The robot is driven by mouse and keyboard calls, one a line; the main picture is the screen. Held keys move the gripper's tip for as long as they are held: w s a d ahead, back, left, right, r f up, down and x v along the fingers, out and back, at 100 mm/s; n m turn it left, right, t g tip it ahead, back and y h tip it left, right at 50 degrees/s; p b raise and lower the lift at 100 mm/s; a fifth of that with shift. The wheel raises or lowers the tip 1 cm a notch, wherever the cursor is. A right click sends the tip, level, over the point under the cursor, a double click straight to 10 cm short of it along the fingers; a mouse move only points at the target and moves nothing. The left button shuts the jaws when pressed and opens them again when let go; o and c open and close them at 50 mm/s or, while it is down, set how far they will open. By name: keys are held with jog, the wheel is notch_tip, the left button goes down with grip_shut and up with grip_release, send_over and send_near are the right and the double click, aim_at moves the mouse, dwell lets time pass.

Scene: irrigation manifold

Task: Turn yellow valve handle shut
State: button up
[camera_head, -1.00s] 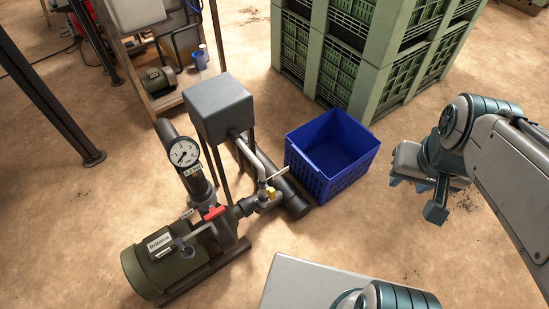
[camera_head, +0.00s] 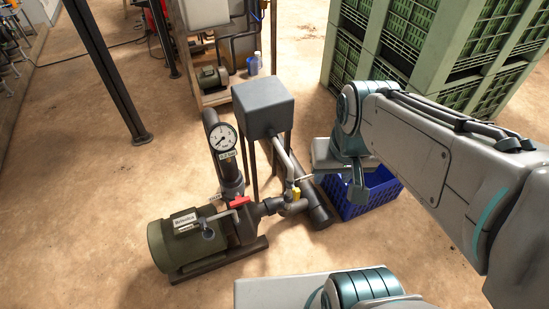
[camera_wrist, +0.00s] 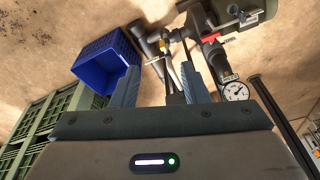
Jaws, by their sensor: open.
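The yellow valve handle (camera_head: 296,194) is a small piece on the thin pipe below the grey box, with a pale lever beside it. My gripper (camera_head: 322,165) hangs just right of and above it, apart from it; its fingertips are hard to make out in the head view. In the wrist view my gripper (camera_wrist: 160,82) is open and empty, with the pipework beyond and between its two fingers.
A red handle (camera_head: 239,202) sits on the pipe by the green pump motor (camera_head: 187,240). A pressure gauge (camera_head: 223,137) and a grey box (camera_head: 263,105) stand above the pipes. A blue crate (camera_head: 385,196) is close behind my arm. Green crates (camera_head: 440,50) are stacked behind.

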jog(key=s+a+f+m+g+y+b, duration=0.1)
jog(key=a+f+m+g+y+b, duration=0.25)
jog(key=f, duration=0.55)
jog(key=s+a+f+m+g+y+b, duration=0.1)
jog(key=a+f+m+g+y+b, duration=0.1)
jog(key=a+f+y+b, duration=0.45)
jog(key=m+t+h+b, duration=0.4)
jog(key=m+t+b, duration=1.4)
jog(key=m, duration=0.8)
send_near(298, 194)
jog(key=w+a+b, duration=0.1)
jog(key=w, duration=0.2)
jog(key=w+a+f+t+b, duration=0.1)
jog(key=w+b, duration=0.1)
jog(key=w, duration=0.1)
jog(key=w+a+t+b, duration=0.1)
jog(key=w+a+b, duration=0.1)
jog(key=w, duration=0.2)
jog(key=shift+f, duration=0.35)
